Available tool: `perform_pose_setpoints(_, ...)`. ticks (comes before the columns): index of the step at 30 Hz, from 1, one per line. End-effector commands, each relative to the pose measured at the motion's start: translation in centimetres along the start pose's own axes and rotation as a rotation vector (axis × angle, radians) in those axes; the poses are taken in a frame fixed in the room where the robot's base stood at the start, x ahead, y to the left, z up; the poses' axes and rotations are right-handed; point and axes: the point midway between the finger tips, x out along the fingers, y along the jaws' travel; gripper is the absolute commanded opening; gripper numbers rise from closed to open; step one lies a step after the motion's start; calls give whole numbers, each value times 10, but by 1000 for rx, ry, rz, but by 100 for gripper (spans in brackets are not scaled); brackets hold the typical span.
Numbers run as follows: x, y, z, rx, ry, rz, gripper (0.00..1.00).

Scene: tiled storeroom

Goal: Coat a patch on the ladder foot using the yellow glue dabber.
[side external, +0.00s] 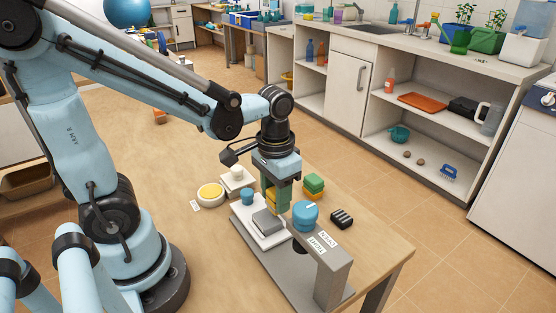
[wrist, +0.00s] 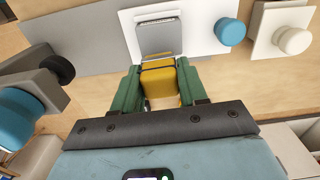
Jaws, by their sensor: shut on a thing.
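My gripper (side external: 275,196) points down over the workbench, its green fingers shut on a yellow block, which appears to be the glue dabber. In the wrist view the yellow dabber (wrist: 160,82) sits between both green fingers (wrist: 158,90). A grey block (side external: 268,220), which appears to be the ladder foot, lies on a white plate (side external: 247,222). The grey block also shows in the wrist view (wrist: 157,38), just beyond the dabber's end. I cannot tell whether the dabber touches it. The dabber's working face is hidden.
A grey bracket (side external: 333,270) with a blue knob (side external: 305,214) rises beside the plate. A smaller blue knob (side external: 247,196), a white knob (side external: 237,172), a yellow round dish (side external: 210,193), a green-and-yellow block (side external: 314,184) and a black ridged piece (side external: 341,218) stand nearby. The bench's left side is clear.

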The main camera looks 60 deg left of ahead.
Motion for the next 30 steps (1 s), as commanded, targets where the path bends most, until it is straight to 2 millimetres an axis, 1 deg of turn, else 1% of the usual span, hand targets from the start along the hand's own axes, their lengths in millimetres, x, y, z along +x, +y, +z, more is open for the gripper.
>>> perform_pose_setpoints(1,0,0,0,0,-1,0,18)
perform_pose_setpoints(21,-60,0,1,0,-1,0,18)
perform_pose_setpoints(25,-65,0,1,0,-1,0,18)
perform_pose_setpoints(30,-66,0,1,0,-1,0,18)
